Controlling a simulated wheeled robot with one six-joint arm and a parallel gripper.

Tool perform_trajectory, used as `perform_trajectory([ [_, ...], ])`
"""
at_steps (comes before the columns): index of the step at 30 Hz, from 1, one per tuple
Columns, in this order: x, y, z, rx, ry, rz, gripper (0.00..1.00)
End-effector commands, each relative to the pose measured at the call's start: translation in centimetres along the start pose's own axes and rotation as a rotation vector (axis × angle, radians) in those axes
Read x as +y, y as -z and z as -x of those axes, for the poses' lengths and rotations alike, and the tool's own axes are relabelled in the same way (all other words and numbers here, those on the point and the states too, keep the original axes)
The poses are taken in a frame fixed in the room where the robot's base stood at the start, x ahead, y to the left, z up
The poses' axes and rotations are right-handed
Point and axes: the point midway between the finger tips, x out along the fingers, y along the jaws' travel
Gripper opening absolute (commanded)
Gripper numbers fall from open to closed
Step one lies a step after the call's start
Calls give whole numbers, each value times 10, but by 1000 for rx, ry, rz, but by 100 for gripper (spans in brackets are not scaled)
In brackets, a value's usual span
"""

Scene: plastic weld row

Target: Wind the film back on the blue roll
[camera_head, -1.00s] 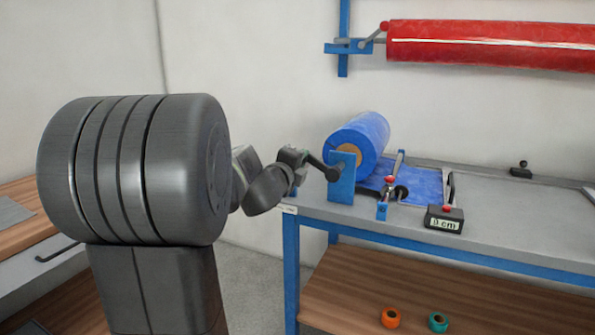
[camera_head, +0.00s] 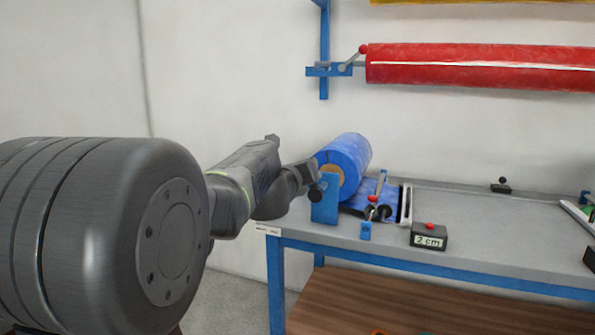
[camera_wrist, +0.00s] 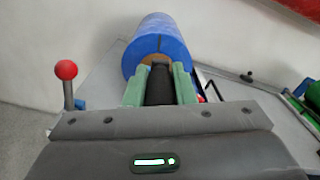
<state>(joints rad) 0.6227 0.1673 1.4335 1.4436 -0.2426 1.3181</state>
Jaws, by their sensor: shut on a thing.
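The blue roll (camera_head: 346,160) lies in a blue bracket (camera_head: 324,205) at the left end of the grey table, and its end shows in the wrist view (camera_wrist: 156,38). A short strip of blue film (camera_head: 389,190) lies on the table beside it. My gripper (camera_head: 308,178) is at the roll's near end. In the wrist view its green fingers (camera_wrist: 159,92) are shut on a dark crank handle (camera_wrist: 159,80) in front of the roll's core. A black box (camera_head: 429,230) with a red button reads 2 cm.
A lever with a red knob (camera_wrist: 67,70) stands left of my fingers in the wrist view. A red roll (camera_head: 480,65) hangs on the wall above. The grey tabletop (camera_head: 480,211) is mostly clear to the right of the film.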

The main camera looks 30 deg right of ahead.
Motion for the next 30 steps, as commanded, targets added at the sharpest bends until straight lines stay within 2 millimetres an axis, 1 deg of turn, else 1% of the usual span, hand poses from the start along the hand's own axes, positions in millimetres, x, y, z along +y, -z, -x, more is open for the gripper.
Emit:
perform_trajectory([
  [1,-5,0,0,-1,5,-29,0],
  [3,-7,1,0,-1,5,-71,0],
  [12,-14,4,0,1,4,-63,0],
  [29,-14,6,0,5,4,-60,0],
  [30,-14,7,0,5,4,-60,31],
])
